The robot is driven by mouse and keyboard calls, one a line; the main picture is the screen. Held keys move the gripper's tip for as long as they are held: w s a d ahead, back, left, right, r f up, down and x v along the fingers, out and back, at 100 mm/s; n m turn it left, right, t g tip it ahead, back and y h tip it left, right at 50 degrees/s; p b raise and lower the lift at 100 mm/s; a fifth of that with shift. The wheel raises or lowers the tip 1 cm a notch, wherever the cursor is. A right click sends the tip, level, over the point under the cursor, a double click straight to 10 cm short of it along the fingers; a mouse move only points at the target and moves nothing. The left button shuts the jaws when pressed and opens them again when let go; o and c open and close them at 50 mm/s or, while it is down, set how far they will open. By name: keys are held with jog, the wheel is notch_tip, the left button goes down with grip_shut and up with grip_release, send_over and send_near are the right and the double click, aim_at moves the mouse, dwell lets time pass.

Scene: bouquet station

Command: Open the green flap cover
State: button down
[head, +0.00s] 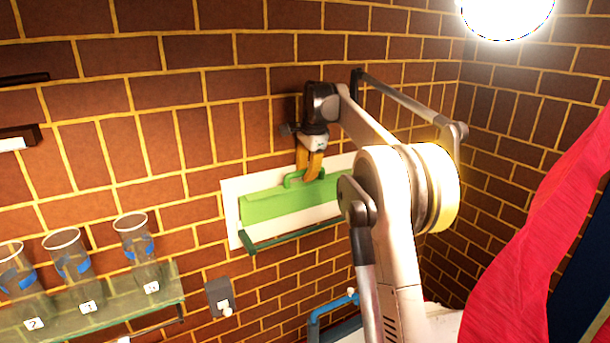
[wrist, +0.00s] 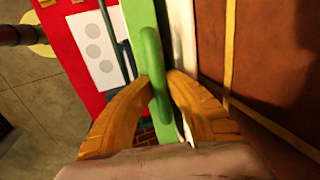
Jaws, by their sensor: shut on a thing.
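The green flap cover (head: 265,206) sits on a white plate (head: 230,192) fixed to the brick wall, in the middle of the head view. A green handle (head: 291,180) stands out at its upper edge. My gripper (head: 311,176) is at this handle, its orange fingers pointing down. In the wrist view the handle (wrist: 152,62) passes between the two fingers of my gripper (wrist: 162,92), which are shut on it. The green cover (wrist: 138,20) shows beside the handle there. My arm hides the right end of the cover in the head view.
A dark green bar (head: 290,238) runs below the cover. A glass shelf (head: 95,305) with several numbered clear cups (head: 133,238) is at lower left. A small grey box (head: 219,297) is on the wall. Red cloth (head: 540,230) hangs at right.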

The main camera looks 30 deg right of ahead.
jog(key=c, duration=1.6)
grip_release()
jog(key=shift+r, duration=0.1)
jog(key=shift+o, duration=1.2)
jog(key=shift+s, duration=0.25)
jog(key=shift+w+r, duration=0.1)
jog(key=shift+r, duration=0.1)
jog(key=v, duration=1.2)
jog(key=shift+f, duration=0.2)
